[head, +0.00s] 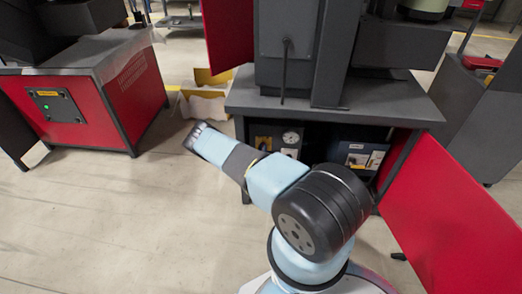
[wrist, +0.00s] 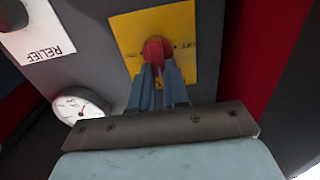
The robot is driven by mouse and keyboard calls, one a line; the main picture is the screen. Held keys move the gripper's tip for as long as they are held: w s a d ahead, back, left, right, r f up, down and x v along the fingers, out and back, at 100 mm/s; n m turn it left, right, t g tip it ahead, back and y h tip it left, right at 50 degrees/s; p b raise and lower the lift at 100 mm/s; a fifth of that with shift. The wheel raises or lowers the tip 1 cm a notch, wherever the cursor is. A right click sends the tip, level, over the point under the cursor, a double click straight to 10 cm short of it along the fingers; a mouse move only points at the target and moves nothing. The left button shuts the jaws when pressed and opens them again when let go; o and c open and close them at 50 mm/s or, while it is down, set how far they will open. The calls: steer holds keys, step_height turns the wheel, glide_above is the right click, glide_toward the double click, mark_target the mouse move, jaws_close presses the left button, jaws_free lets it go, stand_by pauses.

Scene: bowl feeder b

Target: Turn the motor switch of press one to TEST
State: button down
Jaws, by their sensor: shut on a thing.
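In the wrist view a red switch knob (wrist: 157,50) sits on a yellow plate (wrist: 180,22) on a dark grey panel. My gripper (wrist: 157,66) is shut on the red knob, with the two blue-grey fingers on either side of it.
A pressure gauge (wrist: 80,106) and a white RELIEF label (wrist: 38,35) are left of the switch in the wrist view. A red door (head: 450,215) stands open at the cabinet's right. Open floor (head: 90,220) lies to the left.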

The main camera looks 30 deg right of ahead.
steer(key=shift+w+m, duration=0.3)
steer(key=shift+w, duration=0.05)
steer(key=shift+s+d+f+m, duration=0.15)
steer(key=shift+d+f+m, duration=0.15)
steer(key=shift+m, duration=2.55)
steer(key=shift+s+d+f+m, duration=0.2)
steer(key=shift+d+m, duration=0.1)
steer(key=shift+m, duration=2.6)
steer(key=shift+s+d+f+m, duration=0.2)
steer(key=shift+d+m, duration=0.1)
steer(key=shift+m, duration=2.55)
steer(key=shift+f, duration=0.1)
steer(key=c, duration=1.1)
jaws_free()
steer(key=shift+c, duration=0.2)
steer(key=shift+a, duration=0.1)
